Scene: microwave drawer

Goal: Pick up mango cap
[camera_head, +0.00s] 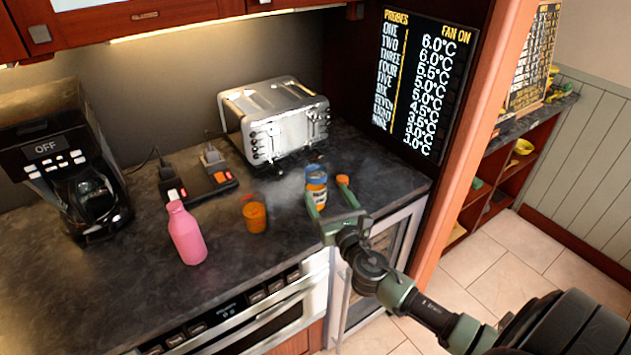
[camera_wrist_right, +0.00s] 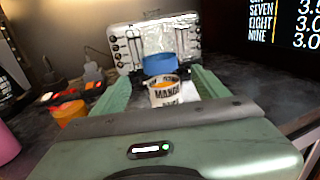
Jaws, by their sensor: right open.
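A small jar (camera_head: 316,193) with a label reading "MANGO" stands on the dark counter. It also shows in the right wrist view (camera_wrist_right: 164,93). A blue cap (camera_head: 316,171) shows at the jar's top; it is also in the right wrist view (camera_wrist_right: 160,64). I cannot tell whether it sits on the jar or just behind it. My right gripper (camera_head: 329,194) is open and low over the counter. In the right wrist view its green fingers (camera_wrist_right: 163,75) stand either side of the jar and cap, with gaps. My left gripper is not in view.
A small orange thing (camera_head: 343,180) is by the right fingertip. An orange jar (camera_head: 254,216) and a pink bottle (camera_head: 187,234) stand left of the gripper. A silver toaster (camera_head: 281,124) is behind, a power strip (camera_head: 207,183) and coffee maker (camera_head: 70,165) at left.

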